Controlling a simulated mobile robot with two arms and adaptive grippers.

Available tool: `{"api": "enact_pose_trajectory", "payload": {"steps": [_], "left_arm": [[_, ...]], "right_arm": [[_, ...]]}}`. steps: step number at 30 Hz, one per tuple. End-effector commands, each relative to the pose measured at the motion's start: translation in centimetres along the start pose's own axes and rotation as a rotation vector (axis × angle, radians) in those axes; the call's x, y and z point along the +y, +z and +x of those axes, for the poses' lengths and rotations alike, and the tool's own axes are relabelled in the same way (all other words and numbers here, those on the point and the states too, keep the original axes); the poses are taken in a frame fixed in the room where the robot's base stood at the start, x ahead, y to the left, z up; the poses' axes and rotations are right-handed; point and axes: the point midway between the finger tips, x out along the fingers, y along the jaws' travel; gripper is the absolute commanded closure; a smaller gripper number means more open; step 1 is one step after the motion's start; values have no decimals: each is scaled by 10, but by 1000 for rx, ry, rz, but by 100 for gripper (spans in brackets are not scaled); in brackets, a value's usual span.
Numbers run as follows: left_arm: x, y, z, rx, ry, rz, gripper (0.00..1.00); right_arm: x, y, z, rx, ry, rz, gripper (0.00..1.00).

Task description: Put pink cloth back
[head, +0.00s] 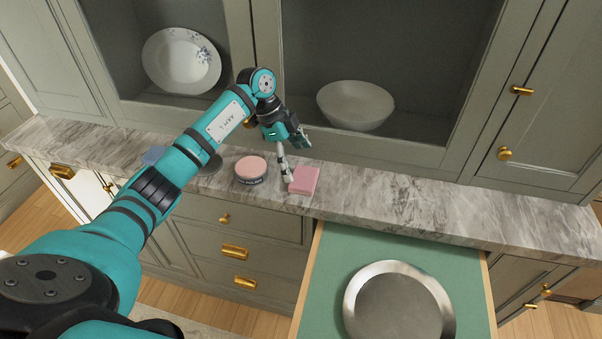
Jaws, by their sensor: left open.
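A folded pink cloth (304,180) lies flat on the marble counter near its front edge. My left gripper (288,178) reaches down from the left just beside the left side of the cloth. It is open, and no cloth is seen between its fingers. I cannot tell whether a fingertip touches the cloth. My right gripper is not in view.
A round tin with a pink top (251,170) stands left of the cloth on the marble counter (420,205). An open green-lined drawer (325,268) holds a round metal plate (398,302). A bowl (355,105) and a patterned plate (181,61) sit in the cabinet behind.

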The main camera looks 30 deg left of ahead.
Motion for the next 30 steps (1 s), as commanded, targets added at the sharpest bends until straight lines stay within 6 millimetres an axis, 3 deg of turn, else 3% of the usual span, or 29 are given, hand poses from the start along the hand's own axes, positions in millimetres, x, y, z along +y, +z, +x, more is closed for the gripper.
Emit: {"api": "enact_pose_trajectory", "payload": {"steps": [6,12,30], "left_arm": [[-1,1,-44,0,-3,1,0],[0,0,-66,1,0,0,0],[0,0,-70,1,1,0,0]], "right_arm": [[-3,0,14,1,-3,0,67],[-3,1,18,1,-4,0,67],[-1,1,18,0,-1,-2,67]]}}
